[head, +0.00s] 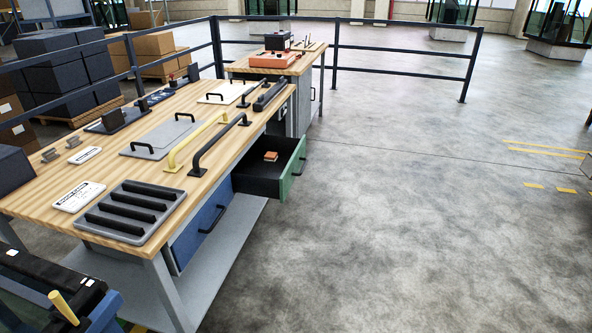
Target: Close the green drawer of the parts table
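The green drawer (292,170) is pulled out from the right side of the parts table (148,176). Its green front faces right, with a dark handle (300,168) on it. A small orange-brown block (270,156) lies inside the drawer's dark tray. The blue drawer (200,226), nearer to me in the same table, is shut and has a dark handle. Neither of my grippers shows in the head view.
Handles, plates and a ribbed grey tray (130,210) cover the tabletop. A second wooden bench (285,64) stands behind. Dark railings (400,50) run along the back. The grey floor (400,230) right of the drawer is clear. A blue trolley (70,295) is at lower left.

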